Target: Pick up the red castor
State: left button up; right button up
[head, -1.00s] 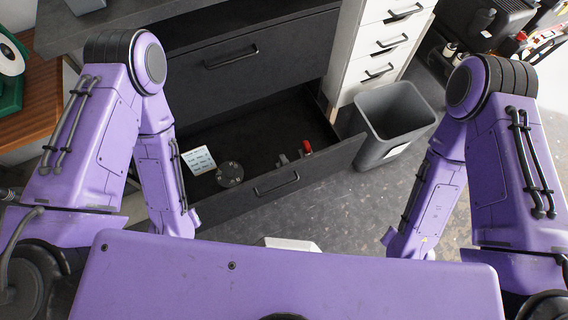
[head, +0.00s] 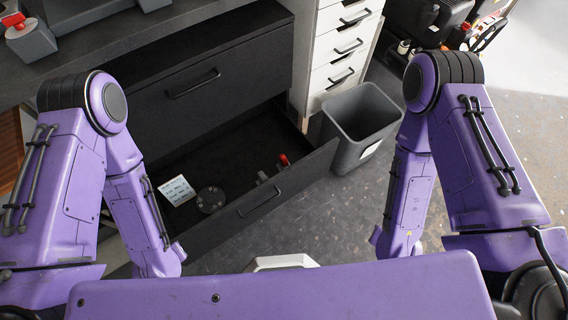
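A small red part (head: 284,159), which looks like the red castor, lies in the open bottom drawer (head: 225,225) of the dark cabinet, near the drawer's right end. It is small in the picture, so its exact shape is hard to tell. Both my purple arms reach down on either side of the drawer, the left one at its left end and the right one beyond the bin. Neither gripper shows; the arms' lower ends run out of sight behind my own body.
The drawer also holds a grey castor-like piece (head: 262,177), a dark round disc (head: 211,199) and a white printed card (head: 177,190). A grey bin (head: 361,126) stands right of the drawer. A grey block with a red piece (head: 29,37) sits on the worktop. Floor is clear at right.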

aim_at(283, 163)
jog(key=z, duration=0.85)
jog(key=k, duration=0.4)
jog(key=u, duration=0.35)
jog(key=i, duration=0.85)
